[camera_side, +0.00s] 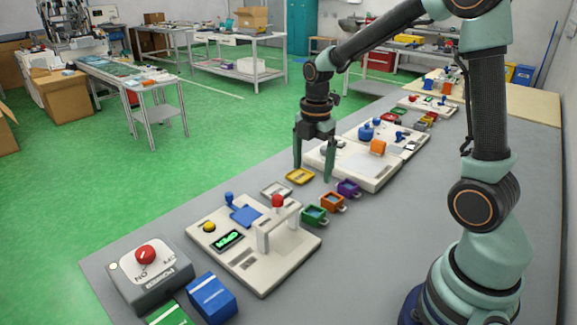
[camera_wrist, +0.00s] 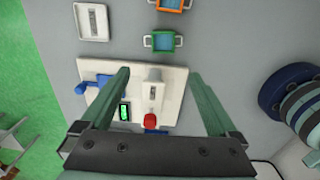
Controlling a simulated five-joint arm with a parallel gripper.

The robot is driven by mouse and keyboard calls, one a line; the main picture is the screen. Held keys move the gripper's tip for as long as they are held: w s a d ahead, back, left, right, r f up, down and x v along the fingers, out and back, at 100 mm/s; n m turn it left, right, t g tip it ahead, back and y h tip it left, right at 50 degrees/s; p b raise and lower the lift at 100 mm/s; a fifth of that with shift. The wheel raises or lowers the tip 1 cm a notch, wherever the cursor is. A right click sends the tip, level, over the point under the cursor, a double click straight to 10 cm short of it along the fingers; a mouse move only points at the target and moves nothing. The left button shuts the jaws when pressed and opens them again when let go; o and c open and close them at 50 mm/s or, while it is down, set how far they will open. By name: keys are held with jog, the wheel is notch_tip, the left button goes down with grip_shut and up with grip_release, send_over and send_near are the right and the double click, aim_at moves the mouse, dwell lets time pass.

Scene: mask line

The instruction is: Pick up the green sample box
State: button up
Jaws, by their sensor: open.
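The green sample box (camera_side: 314,216) is a small open tray with side handles and a blue-looking inside. It sits on the grey bench by the nearer white panel, with the orange box behind it. In the wrist view the green box (camera_wrist: 163,41) lies beyond my fingertips, roughly in line with the gap between them. My gripper (camera_side: 313,173) is open, pointing down above the bench, with nothing between its fingers. In the wrist view my open gripper (camera_wrist: 159,74) shows over the white panel. It is apart from the green box.
An orange box (camera_side: 333,201) and a purple box (camera_side: 348,188) stand close behind the green box. The white panel (camera_side: 275,265) bears a red-knobbed lever (camera_side: 278,201). A yellow tray (camera_side: 300,176) lies near my fingers. Bare bench lies right of the boxes.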

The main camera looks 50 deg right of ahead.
jog(key=f+n, duration=0.1)
send_over(313, 212)
jog(key=f, duration=0.7)
jog(key=shift+w+a, duration=0.15)
jog(key=shift+w, duration=0.15)
jog(key=f, duration=0.3)
jog(key=shift+s+f, duration=0.3)
jog(key=shift+f, duration=0.8)
jog(key=c, duration=1.5)
